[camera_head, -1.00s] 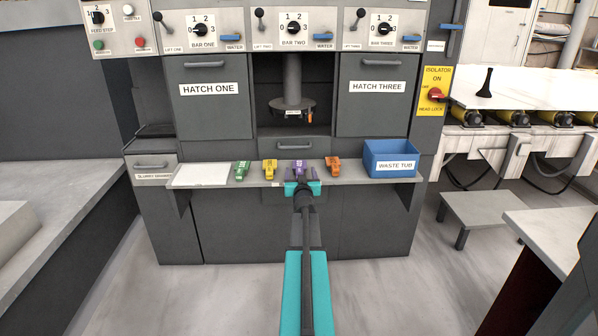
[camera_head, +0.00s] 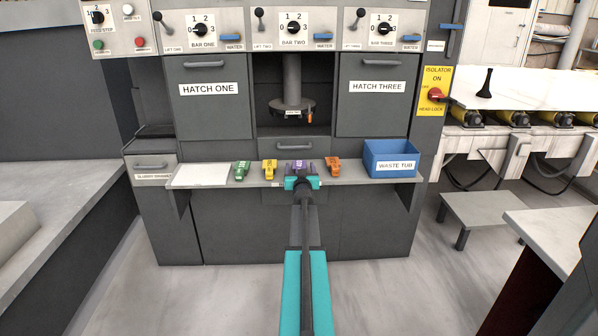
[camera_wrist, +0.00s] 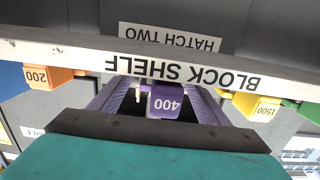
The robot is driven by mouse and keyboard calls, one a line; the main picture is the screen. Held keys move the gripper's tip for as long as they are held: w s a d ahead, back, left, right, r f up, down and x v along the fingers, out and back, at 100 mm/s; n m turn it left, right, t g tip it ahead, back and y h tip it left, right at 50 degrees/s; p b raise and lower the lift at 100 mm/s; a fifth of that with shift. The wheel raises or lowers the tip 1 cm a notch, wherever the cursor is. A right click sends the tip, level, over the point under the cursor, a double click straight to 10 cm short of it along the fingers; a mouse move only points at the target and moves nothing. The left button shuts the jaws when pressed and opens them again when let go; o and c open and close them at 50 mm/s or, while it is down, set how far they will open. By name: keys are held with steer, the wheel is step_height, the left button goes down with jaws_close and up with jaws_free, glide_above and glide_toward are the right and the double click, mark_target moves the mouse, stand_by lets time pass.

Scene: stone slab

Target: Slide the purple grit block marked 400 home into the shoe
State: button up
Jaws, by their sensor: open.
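The purple block marked 400 (camera_head: 298,165) sits on the block shelf in the head view, among the other coloured blocks. It also shows in the wrist view (camera_wrist: 166,100), which is upside down. My gripper (camera_head: 303,180) is at the shelf's front edge, right at the block. In the wrist view its two fingers (camera_wrist: 160,98) are apart, one on each side of the block. I cannot tell whether they touch it. A round head (camera_head: 292,104) hangs in the open middle bay above the shelf. The shoe itself is too small to make out there; a small orange piece shows at its rim.
Green (camera_head: 241,170), yellow (camera_head: 269,169) and orange (camera_head: 333,167) blocks stand on the shelf (camera_head: 224,178) beside the purple one. Hatches one and three are shut.

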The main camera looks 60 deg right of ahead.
mark_target(300, 167)
steer(key=shift+c, duration=0.4)
steer(key=c, duration=1.4)
steer(key=shift+r, duration=0.1)
steer(key=shift+c, duration=0.2)
steer(key=shift+r+p, duration=1.45)
steer(key=shift+r, duration=0.25)
steer(key=s+a+r+p, duration=0.1)
steer(key=s+a+p, duration=0.3)
steer(key=s+a, duration=0.5)
steer(key=s, duration=0.3)
steer(key=shift+s+a+r+p, duration=0.2)
steer(key=shift+s+a+p, duration=0.1)
steer(key=shift+s+p, duration=0.1)
